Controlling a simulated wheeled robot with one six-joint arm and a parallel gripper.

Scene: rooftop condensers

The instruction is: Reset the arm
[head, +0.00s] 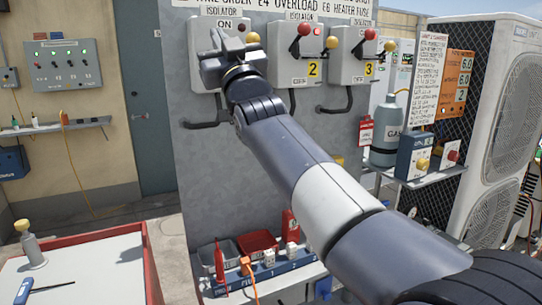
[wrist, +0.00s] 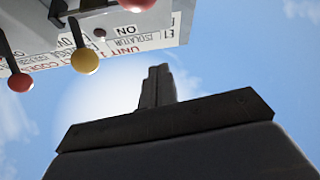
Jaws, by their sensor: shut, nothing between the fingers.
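My gripper (head: 228,58) is raised in front of the leftmost isolator box (head: 203,85) and hides much of it. In the wrist view my gripper (wrist: 158,72) has its two fingers together, with nothing between them, against the sky. My arm reaches from the lower right of the head view up to this box. Isolator 2 (head: 287,75) and isolator 3 (head: 348,75) are to the right, with red-knobbed levers. In the wrist view a yellow knob (wrist: 85,61) and a red knob (wrist: 20,82) hang near the upper left, apart from the fingers.
A shelf with a gas bottle (head: 386,135) and a blue box (head: 411,157) is right of the panel. Condenser units (head: 508,95) stand at the far right. A red-edged table (head: 150,262) is at lower left. A tool tray (head: 262,277) sits below the panel.

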